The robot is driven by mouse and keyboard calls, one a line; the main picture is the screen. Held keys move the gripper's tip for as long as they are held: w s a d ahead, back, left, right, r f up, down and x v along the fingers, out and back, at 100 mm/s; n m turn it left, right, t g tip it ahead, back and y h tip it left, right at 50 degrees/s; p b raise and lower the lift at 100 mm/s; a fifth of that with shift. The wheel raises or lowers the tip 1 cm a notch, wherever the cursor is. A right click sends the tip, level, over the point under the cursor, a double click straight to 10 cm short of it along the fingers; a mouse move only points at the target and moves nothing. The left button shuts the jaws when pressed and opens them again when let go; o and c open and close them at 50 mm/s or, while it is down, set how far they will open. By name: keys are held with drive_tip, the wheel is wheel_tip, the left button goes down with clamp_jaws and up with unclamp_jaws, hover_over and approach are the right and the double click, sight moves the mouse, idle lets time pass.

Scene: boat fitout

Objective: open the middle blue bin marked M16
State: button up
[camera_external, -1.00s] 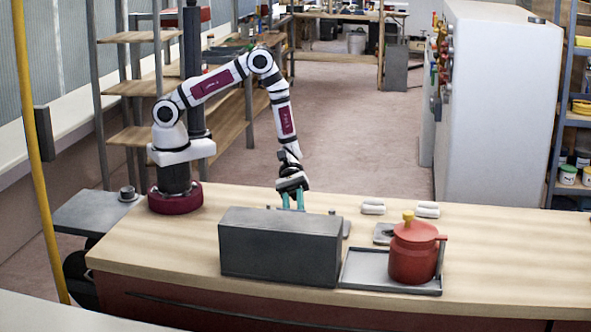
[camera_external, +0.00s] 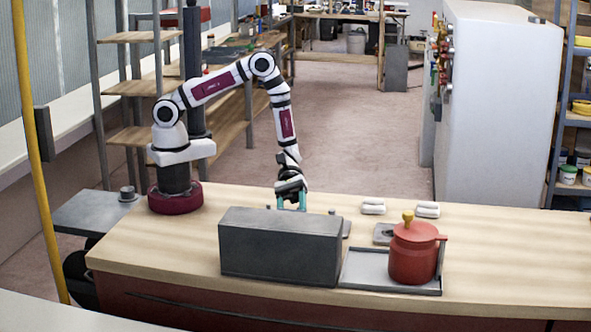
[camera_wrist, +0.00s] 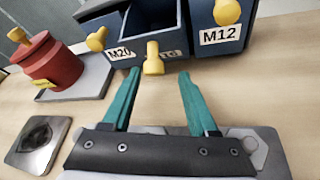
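The grey-blue bin cabinet shows from its back in the outside view (camera_external: 282,246). In the wrist view the middle bin (camera_wrist: 136,35) stands pulled out, with its hollow inside visible. Its label (camera_wrist: 171,53) is partly hidden by its yellow knob (camera_wrist: 153,60) and only "16" can be partly read. The M20 bin (camera_wrist: 106,43) is on its left and the M12 bin (camera_wrist: 222,45) on its right. My gripper (camera_wrist: 159,75) is open and empty, its teal fingers either side of the knob's line, tips just short of the knob. The gripper also shows behind the cabinet (camera_external: 292,207).
A red pot (camera_wrist: 50,62) with a yellow knob sits on a grey tray (camera_wrist: 90,84), beside the cabinet. A dark-centred metal plate (camera_wrist: 37,140) lies on the wooden counter. Two white rolls (camera_external: 427,209) lie farther back. The counter's right end is clear.

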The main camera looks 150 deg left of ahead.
drive_tip(key=shift+a, duration=0.15)
drive_tip(key=shift+s+a+r, duration=0.2)
drive_tip(key=shift+s, duration=0.05)
drive_tip(key=v, duration=1.5)
drive_tip(key=shift+d, duration=0.2)
